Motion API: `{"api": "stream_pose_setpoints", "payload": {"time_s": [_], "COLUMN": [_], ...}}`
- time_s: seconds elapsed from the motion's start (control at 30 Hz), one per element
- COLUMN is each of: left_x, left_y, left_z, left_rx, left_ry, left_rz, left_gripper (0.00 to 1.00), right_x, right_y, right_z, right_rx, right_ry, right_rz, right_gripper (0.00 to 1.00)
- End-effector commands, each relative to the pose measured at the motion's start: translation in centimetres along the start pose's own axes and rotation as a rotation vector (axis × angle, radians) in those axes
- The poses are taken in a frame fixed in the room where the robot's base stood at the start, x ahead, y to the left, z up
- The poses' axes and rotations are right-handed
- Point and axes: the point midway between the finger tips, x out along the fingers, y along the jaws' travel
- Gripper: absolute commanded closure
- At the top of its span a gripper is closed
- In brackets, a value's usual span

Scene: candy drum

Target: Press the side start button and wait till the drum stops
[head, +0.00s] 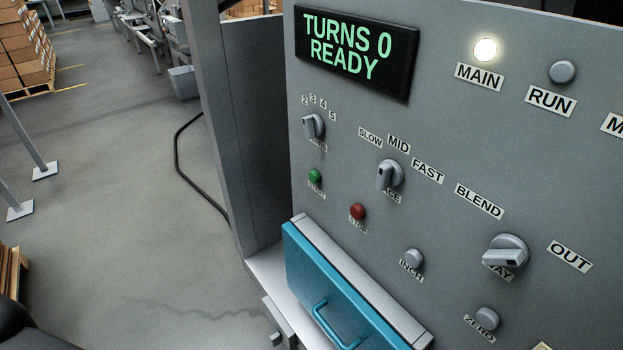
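A grey control panel fills the right of the head view. Its display (356,50) reads "TURNS 0 READY" in green letters. A small green button (314,176) sits low on the panel's left side, its label partly hidden. A red button (357,211) labelled "STOP" is to its lower right. The MAIN lamp (485,49) glows and the RUN lamp (562,71) looks unlit. The drum cannot be made out. Neither gripper is in view.
Below the buttons a teal cover with a handle (318,290) juts out. Knobs for numbers (313,125), pace (389,174) and way (506,250), plus INCH (413,258) and ZERO (487,318) buttons, are on the panel. Open floor (130,220) lies left, with a black cable (178,160).

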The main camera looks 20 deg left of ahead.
Motion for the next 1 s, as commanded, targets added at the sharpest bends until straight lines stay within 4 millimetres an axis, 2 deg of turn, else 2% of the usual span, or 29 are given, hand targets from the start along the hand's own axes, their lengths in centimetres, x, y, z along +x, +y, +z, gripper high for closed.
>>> {"api": "stream_pose_setpoints", "payload": {"time_s": [0.03,0.23,1.0], "left_x": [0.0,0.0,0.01], "left_y": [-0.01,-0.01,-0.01], "left_z": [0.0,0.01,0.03], "left_rx": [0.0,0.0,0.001], "left_ry": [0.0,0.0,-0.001], "left_rz": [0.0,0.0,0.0], "left_gripper": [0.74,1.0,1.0], "right_x": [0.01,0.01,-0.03], "right_y": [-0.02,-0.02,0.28], "right_z": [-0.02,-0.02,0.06], "right_rx": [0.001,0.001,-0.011], "right_ry": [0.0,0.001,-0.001], "right_rz": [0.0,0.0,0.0], "right_gripper": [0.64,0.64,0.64]}}
